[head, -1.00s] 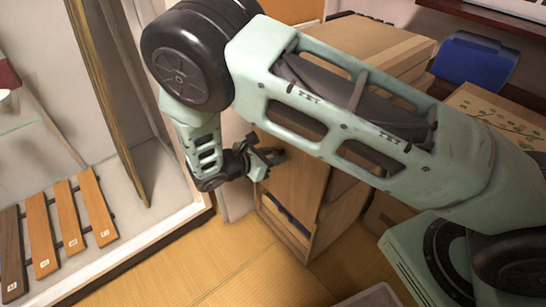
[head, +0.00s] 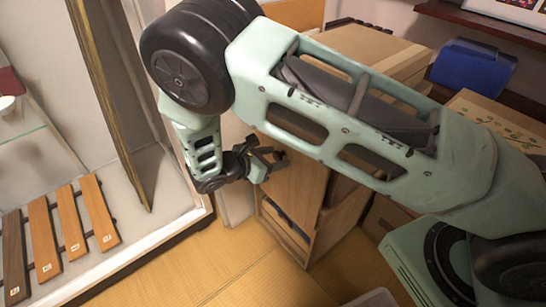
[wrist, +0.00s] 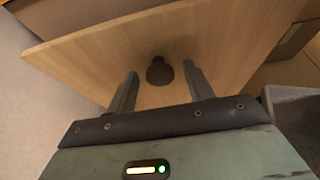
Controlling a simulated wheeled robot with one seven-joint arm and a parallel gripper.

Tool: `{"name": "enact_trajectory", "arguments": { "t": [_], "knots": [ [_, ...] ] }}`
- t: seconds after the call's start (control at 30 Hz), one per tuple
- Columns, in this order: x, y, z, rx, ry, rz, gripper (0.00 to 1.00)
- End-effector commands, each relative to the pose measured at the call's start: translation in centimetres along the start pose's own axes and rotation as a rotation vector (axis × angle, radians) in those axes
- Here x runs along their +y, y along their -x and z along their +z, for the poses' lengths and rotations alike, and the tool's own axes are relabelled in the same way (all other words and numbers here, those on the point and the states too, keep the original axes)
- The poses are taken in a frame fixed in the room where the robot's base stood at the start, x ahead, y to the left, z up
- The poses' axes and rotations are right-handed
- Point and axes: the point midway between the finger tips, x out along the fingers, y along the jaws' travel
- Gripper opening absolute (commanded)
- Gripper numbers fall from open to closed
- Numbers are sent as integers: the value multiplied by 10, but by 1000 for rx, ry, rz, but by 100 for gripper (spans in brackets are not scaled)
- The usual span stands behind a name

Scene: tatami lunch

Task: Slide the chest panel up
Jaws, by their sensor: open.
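The chest (head: 343,205) is a light wooden box standing on the floor, partly hidden behind my arm. Its flat front panel (head: 300,188) has a dark gap below it near the chest's bottom. The panel fills much of the wrist view (wrist: 225,45), with a dark round knob (wrist: 160,72) on it. My gripper (head: 270,163) is open in front of the panel. In the wrist view, its two fingers stand apart, one on each side of the knob, with space between each finger and the knob. Whether the fingertips touch the panel cannot be told.
A display case with wooden tags (head: 70,235) stands at the left. A cardboard box (head: 365,48) sits behind my arm, with a blue bin (head: 473,68) and a patterned box (head: 500,125) at the right. Bare floor (head: 215,265) lies in front of the chest.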

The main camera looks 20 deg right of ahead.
Motion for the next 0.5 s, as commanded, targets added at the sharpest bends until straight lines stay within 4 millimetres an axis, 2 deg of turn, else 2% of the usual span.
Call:
{"name": "enact_trajectory", "arguments": {
  "t": [0.17,0.27,0.5],
  "knots": [
    [0,12,0,1,0,2,52],
    [1,29,0,2,1,4,52],
    [1,86,0,2,0,4,52]
  ]
}}
